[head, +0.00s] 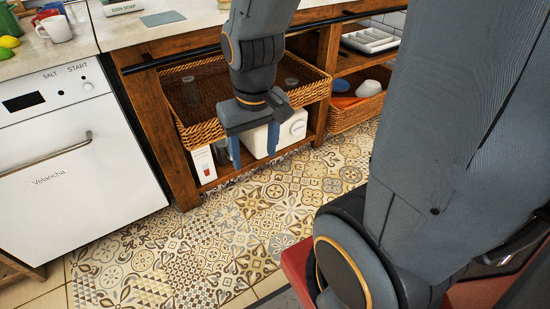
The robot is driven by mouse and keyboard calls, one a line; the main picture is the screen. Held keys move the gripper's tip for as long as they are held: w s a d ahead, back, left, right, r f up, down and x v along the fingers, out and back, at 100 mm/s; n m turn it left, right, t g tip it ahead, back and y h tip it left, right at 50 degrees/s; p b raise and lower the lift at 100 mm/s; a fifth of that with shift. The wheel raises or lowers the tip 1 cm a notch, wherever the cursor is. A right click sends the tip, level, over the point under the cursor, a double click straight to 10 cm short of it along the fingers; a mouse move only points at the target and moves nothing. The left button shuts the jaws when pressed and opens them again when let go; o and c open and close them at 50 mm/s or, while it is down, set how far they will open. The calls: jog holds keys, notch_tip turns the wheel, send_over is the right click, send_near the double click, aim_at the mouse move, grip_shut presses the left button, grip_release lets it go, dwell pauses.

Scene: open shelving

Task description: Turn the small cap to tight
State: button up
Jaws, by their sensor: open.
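My gripper (254,147) hangs with its two blue fingers pointing down and apart, with nothing between them. It is in front of the open wooden shelving (170,130), over the tiled floor. I cannot pick out a small cap for certain in the head view. The white dishwasher (60,175) stands shut at the left, with a dark display, a small round button (87,86) and a bar handle (45,155). My gripper is to the right of the dishwasher and apart from it.
Wicker baskets (205,132) sit on the shelves behind my gripper, with a white appliance (292,130) and a white box (203,163) below. A dark rail (190,57) runs along the counter front. Mugs (54,28) stand on the counter. The patterned floor (190,250) is clear.

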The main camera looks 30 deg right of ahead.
jog(key=w+d+f+n+t+b, duration=0.1)
jog(key=w+d+f+t+b, duration=0.1)
jog(key=w+f+b, duration=0.95)
jog(key=w+d+f+n+t+b, duration=0.1)
jog(key=w+d+f+t+b, duration=0.1)
jog(key=w+f+b, duration=0.9)
jog(key=w+d+f+n+t+h+b, duration=0.3)
jog(key=w+d+f+n+t, duration=0.45)
jog(key=w+d+f, duration=1)
jog(key=s+d+f+n+t+h, duration=0.3)
jog(key=s+d+f+n+t, duration=0.25)
jog(key=f, duration=0.25)
jog(key=w+d+g+b, duration=0.1)
jog(key=w+d+b, duration=0.1)
jog(key=w+b, duration=0.2)
jog(key=shift+a+b+x, duration=0.3)
jog(key=shift+x, duration=1.45)
